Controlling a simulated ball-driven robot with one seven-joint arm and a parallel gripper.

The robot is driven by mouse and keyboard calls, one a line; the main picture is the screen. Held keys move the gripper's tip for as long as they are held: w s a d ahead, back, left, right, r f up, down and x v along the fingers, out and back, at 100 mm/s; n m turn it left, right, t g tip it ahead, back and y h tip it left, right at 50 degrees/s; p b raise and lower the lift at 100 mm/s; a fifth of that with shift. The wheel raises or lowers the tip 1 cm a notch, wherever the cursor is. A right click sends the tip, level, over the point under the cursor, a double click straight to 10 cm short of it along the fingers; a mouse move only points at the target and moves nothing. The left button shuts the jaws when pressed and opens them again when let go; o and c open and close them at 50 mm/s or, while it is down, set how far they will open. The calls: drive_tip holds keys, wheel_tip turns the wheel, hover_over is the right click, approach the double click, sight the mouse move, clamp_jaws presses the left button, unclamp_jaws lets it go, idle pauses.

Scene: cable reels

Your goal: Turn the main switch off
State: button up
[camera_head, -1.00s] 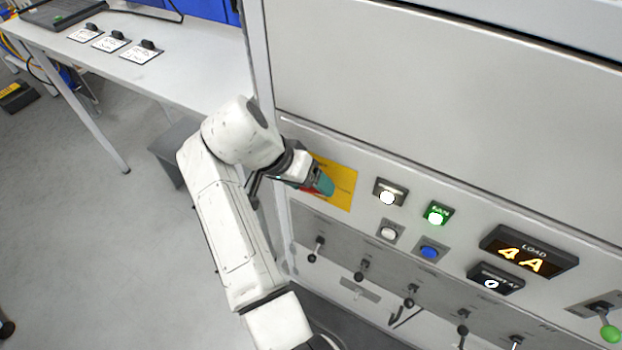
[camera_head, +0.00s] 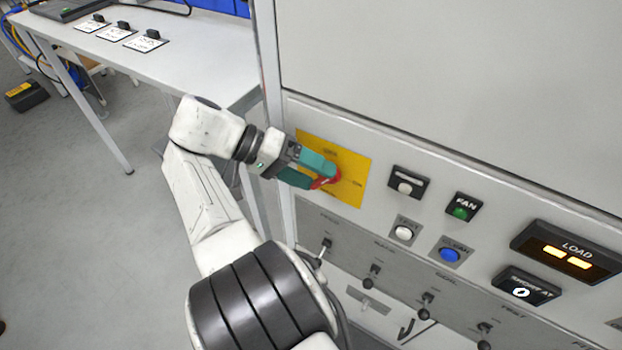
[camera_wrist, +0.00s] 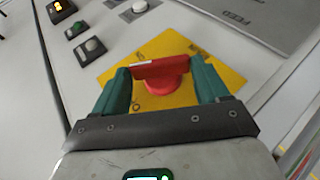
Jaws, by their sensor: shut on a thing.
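The main switch is a red rotary handle (camera_head: 329,177) on a yellow plate (camera_head: 350,188) at the left end of the grey machine panel. My gripper (camera_head: 324,175) has its teal fingers on either side of the red handle. In the wrist view the red handle (camera_wrist: 160,72) lies crosswise between the two fingers of my gripper (camera_wrist: 161,82), and they are shut on it. Part of the plate is hidden behind the fingers. The load display (camera_head: 567,256) shows two dashes. The fan lamp (camera_head: 460,212) is dim green.
White and blue buttons (camera_head: 449,254) sit right of the plate. A row of small levers (camera_head: 426,305) runs along the panel below. A white table (camera_head: 190,65) with labelled tags stands at the back left.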

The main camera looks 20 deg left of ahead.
drive_tip(key=shift+a+f+h+b, duration=0.15)
drive_tip(key=shift+h+b, duration=0.25)
drive_tip(key=shift+b, duration=0.7)
drive_tip(key=o, duration=0.8)
drive_tip(key=shift+a, duration=0.1)
drive_tip(key=shift+o, duration=1.3)
